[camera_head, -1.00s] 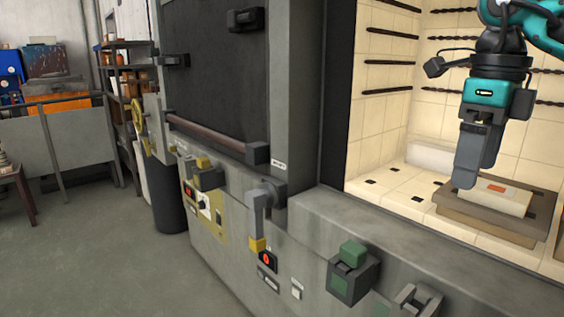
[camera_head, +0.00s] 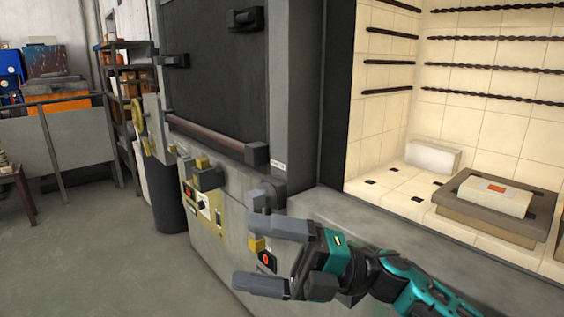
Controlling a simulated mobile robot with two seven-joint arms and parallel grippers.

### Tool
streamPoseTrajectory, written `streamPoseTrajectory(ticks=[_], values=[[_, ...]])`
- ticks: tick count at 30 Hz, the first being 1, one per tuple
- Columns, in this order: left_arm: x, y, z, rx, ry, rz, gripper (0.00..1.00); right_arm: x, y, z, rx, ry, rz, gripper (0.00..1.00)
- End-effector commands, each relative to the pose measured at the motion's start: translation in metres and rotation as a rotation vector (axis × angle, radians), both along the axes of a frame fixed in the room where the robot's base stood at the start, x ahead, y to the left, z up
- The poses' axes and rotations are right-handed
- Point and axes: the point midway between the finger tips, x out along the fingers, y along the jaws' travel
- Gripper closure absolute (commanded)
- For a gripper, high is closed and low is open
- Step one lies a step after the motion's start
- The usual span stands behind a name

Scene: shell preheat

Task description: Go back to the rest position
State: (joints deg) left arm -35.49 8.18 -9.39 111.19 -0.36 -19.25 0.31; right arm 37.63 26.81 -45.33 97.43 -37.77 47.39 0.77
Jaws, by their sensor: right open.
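My right gripper (camera_head: 262,257) is open and empty. It is in front of the furnace's grey front panel at the lower middle, its two grey fingers spread and pointing left. Its teal arm comes in from the lower right and hides part of the panel. My left gripper is not in view. A pale block with an orange mark (camera_head: 510,201) lies on a brown-grey slab (camera_head: 462,206) inside the lit chamber, well apart from the gripper.
The chamber has cream brick walls (camera_head: 487,130) with dark coils. A white block (camera_head: 433,157) stands at its back left. The dark door (camera_head: 215,85) and a control panel (camera_head: 203,212) are left of the opening. Grey floor (camera_head: 110,260) is clear at the left.

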Motion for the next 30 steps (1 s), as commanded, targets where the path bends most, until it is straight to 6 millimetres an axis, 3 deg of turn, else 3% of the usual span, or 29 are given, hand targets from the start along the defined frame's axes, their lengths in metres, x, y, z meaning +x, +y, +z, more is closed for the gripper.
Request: streamPoseTrajectory(ticks=[5, 8, 14, 17, 21, 24, 27, 30], values=[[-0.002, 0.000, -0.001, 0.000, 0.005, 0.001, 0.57, 0.022, -0.019, -0.028, 0.229, 0.364, -0.227, 0.00], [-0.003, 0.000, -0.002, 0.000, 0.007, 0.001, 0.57, 0.035, -0.039, -0.058, 0.328, 0.575, -0.367, 0.00], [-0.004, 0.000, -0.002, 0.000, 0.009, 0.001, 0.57, 0.038, -0.093, -0.148, 0.467, 1.022, -0.665, 0.00], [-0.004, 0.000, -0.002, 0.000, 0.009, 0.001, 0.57, 0.022, -0.123, -0.205, 0.508, 1.251, -0.820, 0.00], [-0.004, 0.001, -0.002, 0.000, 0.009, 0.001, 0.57, -0.024, -0.163, -0.283, 0.537, 1.559, -1.029, 0.00], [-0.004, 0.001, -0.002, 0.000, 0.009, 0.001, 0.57, -0.061, -0.183, -0.323, 0.539, 1.728, -1.145, 0.00], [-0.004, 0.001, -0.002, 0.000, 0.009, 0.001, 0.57, -0.090, -0.196, -0.348, 0.535, 1.842, -1.224, 0.00], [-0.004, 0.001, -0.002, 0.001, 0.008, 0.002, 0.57, -0.107, -0.203, -0.361, 0.531, 1.906, -1.265, 0.00]])
